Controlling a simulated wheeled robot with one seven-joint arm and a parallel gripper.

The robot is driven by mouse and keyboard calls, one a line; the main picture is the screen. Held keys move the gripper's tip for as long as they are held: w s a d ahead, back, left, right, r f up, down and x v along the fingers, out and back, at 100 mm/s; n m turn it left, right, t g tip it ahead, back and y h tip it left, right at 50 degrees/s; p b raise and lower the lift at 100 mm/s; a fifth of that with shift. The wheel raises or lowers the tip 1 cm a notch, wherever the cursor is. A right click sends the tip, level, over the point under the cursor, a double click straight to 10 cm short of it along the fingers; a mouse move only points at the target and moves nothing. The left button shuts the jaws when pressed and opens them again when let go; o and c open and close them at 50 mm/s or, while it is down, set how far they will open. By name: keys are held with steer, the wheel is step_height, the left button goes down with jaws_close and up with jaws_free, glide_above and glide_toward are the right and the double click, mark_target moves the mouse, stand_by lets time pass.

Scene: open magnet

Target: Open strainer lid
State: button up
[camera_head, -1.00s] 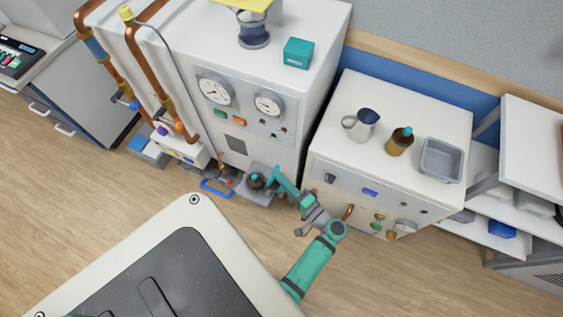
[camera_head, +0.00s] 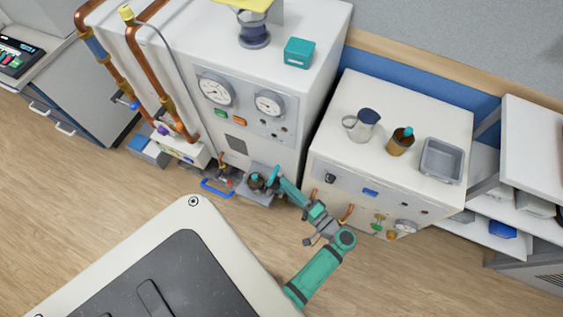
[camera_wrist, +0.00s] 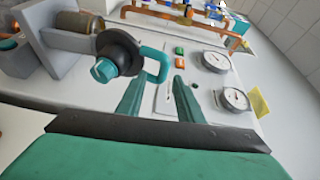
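In the wrist view, the strainer lid (camera_wrist: 118,55) is a dark round cap with a teal hex knob (camera_wrist: 104,69) and a teal loop handle (camera_wrist: 163,63) on its right. It sits at the end of a brass and grey fitting (camera_wrist: 72,28). My gripper (camera_wrist: 157,84) has its two teal fingers apart, just below the loop handle. The handle's lower end appears between or just beyond the fingertips; I cannot tell which. In the head view, the lid (camera_head: 256,182) is small, low in front of the white cabinet, with my gripper (camera_head: 276,177) close at its right.
The white cabinet (camera_head: 240,130) with gauges stands behind the lid. A second cabinet (camera_head: 340,155) to the right carries a jug (camera_head: 362,124), a brown bottle (camera_head: 400,142) and a grey tray (camera_head: 442,160). A blue handle (camera_head: 217,188) lies left of the lid.

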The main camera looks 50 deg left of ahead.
steer(key=d, duration=0.6)
steer(key=shift+d, duration=0.4)
steer(key=shift+w, duration=0.1)
